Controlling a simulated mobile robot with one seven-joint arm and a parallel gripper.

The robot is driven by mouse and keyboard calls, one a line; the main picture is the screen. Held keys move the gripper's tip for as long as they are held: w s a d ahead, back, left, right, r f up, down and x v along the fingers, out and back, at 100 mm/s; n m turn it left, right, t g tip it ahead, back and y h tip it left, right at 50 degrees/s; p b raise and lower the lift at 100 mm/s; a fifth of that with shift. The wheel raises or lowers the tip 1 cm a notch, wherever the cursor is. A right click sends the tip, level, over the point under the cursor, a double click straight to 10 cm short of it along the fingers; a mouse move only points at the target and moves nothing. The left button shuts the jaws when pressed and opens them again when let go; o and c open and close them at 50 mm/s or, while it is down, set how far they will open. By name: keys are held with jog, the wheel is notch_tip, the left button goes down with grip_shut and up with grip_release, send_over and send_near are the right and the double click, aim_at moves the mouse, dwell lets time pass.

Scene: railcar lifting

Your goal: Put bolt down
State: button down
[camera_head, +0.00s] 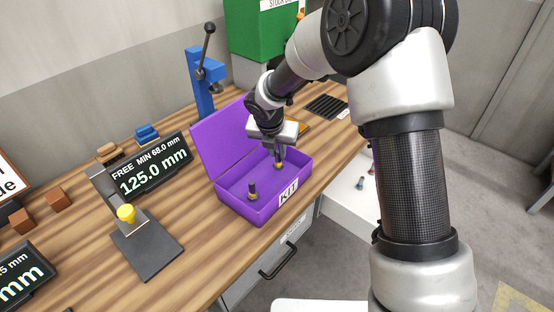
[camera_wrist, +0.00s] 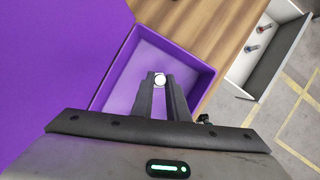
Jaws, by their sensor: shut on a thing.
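My gripper (camera_head: 279,151) reaches down into the open purple kit box (camera_head: 261,213) on the wooden bench. It is shut on a bolt (camera_head: 279,166), a small dark piece with a yellowish part at its lower end. In the wrist view the bolt (camera_wrist: 159,80) shows as a pale round top between the fingertips (camera_wrist: 160,84), over the box floor. I cannot tell whether it touches the floor. Another dark bolt with a yellowish base (camera_head: 253,191) stands upright in the left part of the box. In the wrist view that bolt is hidden.
The box's raised lid (camera_head: 222,135) stands behind it. A gauge stand with a yellow knob (camera_head: 126,214) and a display reading 125.0 mm (camera_head: 152,168) are to the left. A blue press (camera_head: 203,85) stands behind. An open drawer (camera_wrist: 270,50) holding small bolts lies to the right.

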aim_at(277, 158)
jog(key=shift+f, duration=1.5)
jog(key=shift+f, duration=0.15)
jog(key=c, duration=1.7)
grip_release()
jog(key=shift+s+r, duration=0.1)
jog(key=shift+r, duration=0.45)
jog(key=v, duration=1.1)
jog(key=shift+s+r+p, duration=0.1)
jog(key=shift+p, duration=0.3)
